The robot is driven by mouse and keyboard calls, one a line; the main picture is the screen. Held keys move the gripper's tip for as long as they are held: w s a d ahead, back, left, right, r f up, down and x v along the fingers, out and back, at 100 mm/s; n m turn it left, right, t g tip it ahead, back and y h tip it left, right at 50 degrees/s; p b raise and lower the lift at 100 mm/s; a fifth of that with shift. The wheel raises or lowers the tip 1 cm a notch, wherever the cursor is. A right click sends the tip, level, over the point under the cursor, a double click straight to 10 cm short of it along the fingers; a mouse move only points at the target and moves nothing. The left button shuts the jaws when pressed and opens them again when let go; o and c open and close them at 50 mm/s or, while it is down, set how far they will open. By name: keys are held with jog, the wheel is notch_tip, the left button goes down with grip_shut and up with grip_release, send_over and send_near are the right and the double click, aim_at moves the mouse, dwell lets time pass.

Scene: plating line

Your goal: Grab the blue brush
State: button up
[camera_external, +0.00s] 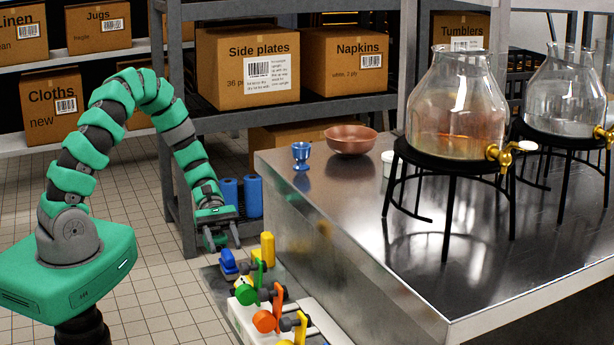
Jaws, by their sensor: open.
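A small blue item (228,262), which looks like the blue brush, is at the far end of a low row of coloured items beside the steel table. Its exact shape is too small to tell. My gripper (222,243) hangs just above it, pointing down, with its fingers apart and nothing seen between them. I cannot tell whether a finger touches the blue item.
Yellow (267,249), green (246,294) and orange (264,321) items crowd close by. The steel table (330,220) stands right, holding a blue cup (301,154), a copper bowl (351,141) and glass dispensers (458,105). Blue cylinders (252,195) stand behind my gripper.

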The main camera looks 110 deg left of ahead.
aim_at(227, 252)
jog(key=x, duration=0.1)
jog(key=b+x, duration=0.1)
jog(key=x, duration=0.3)
jog(key=shift+d+r+b, duration=0.2)
jog(key=shift+r+b, duration=0.15)
grip_shut()
jog(key=shift+r, duration=0.1)
